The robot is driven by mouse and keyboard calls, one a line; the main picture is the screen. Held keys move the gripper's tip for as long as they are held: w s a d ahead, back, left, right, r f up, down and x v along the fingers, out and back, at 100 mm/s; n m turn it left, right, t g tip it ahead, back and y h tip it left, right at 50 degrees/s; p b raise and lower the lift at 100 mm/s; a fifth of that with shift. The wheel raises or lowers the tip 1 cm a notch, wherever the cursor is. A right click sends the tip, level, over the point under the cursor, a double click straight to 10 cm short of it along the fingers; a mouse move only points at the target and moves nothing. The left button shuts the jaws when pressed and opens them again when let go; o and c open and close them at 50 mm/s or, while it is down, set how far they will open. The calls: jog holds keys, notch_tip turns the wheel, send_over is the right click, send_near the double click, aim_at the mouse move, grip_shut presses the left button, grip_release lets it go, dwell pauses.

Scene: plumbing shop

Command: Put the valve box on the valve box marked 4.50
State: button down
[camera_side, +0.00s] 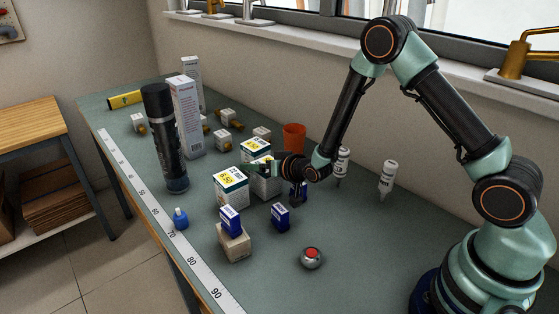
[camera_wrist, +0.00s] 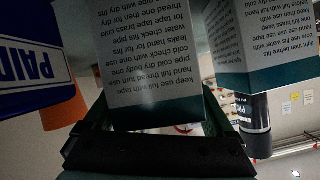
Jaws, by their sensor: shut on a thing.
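My gripper (camera_side: 268,168) is shut on a white valve box (camera_side: 265,187). In the wrist view the held box (camera_wrist: 145,50) stands between my fingers (camera_wrist: 157,125), its printed text upside down. A second white valve box (camera_side: 230,190) with a yellow price label, apparently 6.50, stands to its left. A third valve box (camera_side: 255,147) with a yellow label stands just behind my gripper. Its price is too small to read surely. Another valve box (camera_wrist: 247,45) shows at the right of the wrist view. I cannot tell whether the held box touches the bench.
A blue box (camera_wrist: 30,60) and orange cup (camera_wrist: 65,117) are close by in the wrist view. A blue box (camera_side: 231,221) sits on a beige block (camera_side: 234,243); another (camera_side: 280,217) stands right. A black spray can (camera_side: 164,140) is left. Bench front right is mostly clear.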

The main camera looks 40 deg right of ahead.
jog(key=shift+r, duration=0.15)
notch_tip(320, 180, up, 20)
jog(key=w+d+r+n, duration=0.1)
jog(key=w+d+r, duration=0.3)
jog(key=w+r, duration=0.55)
jog(key=shift+h, duration=0.4)
jog(key=f, duration=2)
jog(key=shift+w+d, duration=0.1)
jog(key=shift+w, duration=0.3)
jog(key=shift+f, duration=0.2)
grip_release()
jog(key=shift+f, duration=0.1)
